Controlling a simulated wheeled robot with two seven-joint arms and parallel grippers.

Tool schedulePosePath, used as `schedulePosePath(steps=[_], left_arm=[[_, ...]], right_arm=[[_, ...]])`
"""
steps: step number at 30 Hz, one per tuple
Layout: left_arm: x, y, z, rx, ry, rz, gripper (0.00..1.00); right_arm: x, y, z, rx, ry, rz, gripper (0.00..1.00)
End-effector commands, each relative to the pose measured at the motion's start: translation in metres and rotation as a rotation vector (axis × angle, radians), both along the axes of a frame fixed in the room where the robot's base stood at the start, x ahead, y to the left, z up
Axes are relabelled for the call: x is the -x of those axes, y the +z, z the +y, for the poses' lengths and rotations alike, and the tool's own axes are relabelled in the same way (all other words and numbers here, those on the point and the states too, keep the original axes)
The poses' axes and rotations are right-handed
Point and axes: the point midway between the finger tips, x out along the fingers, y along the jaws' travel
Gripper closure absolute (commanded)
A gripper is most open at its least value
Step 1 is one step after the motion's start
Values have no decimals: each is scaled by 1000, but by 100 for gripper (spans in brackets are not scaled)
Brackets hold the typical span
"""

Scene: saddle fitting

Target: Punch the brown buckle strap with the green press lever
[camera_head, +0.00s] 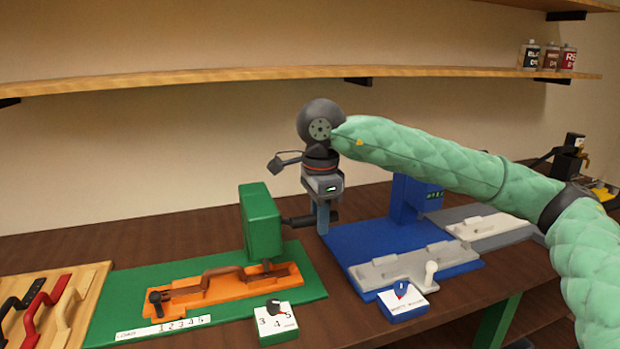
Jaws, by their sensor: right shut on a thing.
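The green press (261,225) stands at the back of a green base plate, left of the middle. Its dark lever (295,220) sticks out to the right. My right gripper (322,228) points down at the lever's outer end and is shut on it; the fingers partly hide the lever's tip. The brown buckle strap (222,271) lies in an orange holder (190,300) on the green base, with its middle arched up and its right end under the press head. A dark clamp-like piece (156,298) is at the strap's left end. My left gripper is not in view.
A dial block (276,322) stands at the front of the green base. Right of it is a blue station (375,240) with a grey holder and a blue-knobbed block (402,300). Several straps (45,305) lie on a wooden board at left. A shelf (250,76) runs above.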

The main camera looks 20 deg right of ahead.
Motion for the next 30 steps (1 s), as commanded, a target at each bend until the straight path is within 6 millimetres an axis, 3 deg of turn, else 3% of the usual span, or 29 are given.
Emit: schedulePosePath(steps=[7,30], left_arm=[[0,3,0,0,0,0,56],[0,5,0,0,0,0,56]], right_arm=[[-7,13,1,-2,1,-2,91],[-25,31,2,-2,-1,-2,91]])
